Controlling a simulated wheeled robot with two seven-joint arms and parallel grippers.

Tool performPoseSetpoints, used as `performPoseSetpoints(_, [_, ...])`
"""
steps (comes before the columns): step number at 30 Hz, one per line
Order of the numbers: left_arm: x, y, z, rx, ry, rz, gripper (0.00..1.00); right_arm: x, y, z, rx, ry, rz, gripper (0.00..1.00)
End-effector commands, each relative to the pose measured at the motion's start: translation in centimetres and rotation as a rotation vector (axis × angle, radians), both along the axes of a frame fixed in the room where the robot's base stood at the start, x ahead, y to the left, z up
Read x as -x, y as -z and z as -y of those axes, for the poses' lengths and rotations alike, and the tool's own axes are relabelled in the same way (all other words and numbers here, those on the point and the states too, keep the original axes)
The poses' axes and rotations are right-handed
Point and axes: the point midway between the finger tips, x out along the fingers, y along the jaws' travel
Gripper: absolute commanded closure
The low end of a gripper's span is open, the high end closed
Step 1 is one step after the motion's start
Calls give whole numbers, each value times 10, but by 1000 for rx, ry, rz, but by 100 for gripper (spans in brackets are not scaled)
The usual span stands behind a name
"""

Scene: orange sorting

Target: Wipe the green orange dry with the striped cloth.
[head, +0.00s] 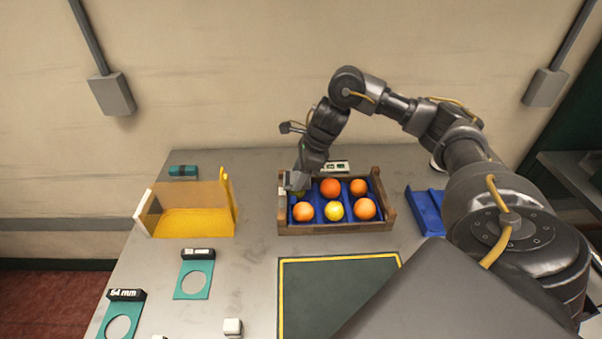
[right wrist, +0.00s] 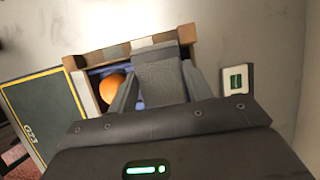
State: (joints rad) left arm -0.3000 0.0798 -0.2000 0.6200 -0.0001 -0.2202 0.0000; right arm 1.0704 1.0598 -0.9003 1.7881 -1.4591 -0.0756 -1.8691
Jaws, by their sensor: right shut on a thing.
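The wooden crate (head: 335,229) with blue compartments stands at the back middle of the table. My right gripper (head: 296,182) is over its back-left compartment, shut on a grey piece of cloth, which fills the space between the fingers in the right wrist view (right wrist: 160,82). I take this for the striped cloth; its stripes are hard to make out. A yellow-green bit of fruit (head: 298,193), probably the green orange, shows just under the gripper. Most of it is hidden, and I cannot tell whether the cloth touches it. My left gripper is out of view.
Several oranges (head: 330,187) and a yellow fruit (head: 334,211) fill other compartments. A yellow open bin (head: 190,222) stands left, a blue tray (head: 425,210) right of the crate. A dark mat (head: 335,290) lies in front. Teal ring gauges (head: 195,279) lie at front left.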

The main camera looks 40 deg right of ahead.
Motion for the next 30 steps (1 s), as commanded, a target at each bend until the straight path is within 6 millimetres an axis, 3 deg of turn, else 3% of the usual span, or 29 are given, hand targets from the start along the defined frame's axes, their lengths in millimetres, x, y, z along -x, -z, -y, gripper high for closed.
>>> performPoseSetpoints(16, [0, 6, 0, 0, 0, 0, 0, 17, 0, 23, 3, 1, -3, 73])
performPoseSetpoints(30, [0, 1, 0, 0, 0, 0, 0, 9, -2, 13, -1, -1, -1, 73])
